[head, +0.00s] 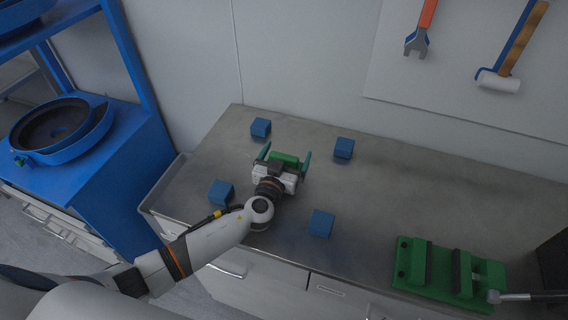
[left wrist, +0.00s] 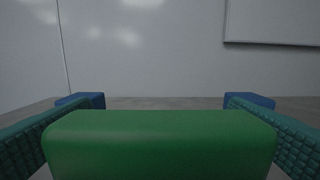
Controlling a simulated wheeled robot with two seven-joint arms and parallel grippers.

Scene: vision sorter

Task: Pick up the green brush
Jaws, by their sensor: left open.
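The green brush (head: 284,158) shows as a green block on the grey worktop, partly hidden by my gripper. In the left wrist view the green brush (left wrist: 160,145) fills the lower middle. My left gripper (head: 286,155) is open, with one teal finger on each side of the brush. The fingers also flank it in the left wrist view (left wrist: 158,136), and neither is clearly pressed on it. Any bristles are hidden. My right gripper is not in view.
Several blue cubes stand around the brush, including one at the back (head: 344,148) and one in front (head: 321,223). A green vise (head: 440,273) sits at the right front. A blue rack (head: 120,150) stands left of the worktop (head: 400,195). Tools hang on the wall board (head: 450,90).

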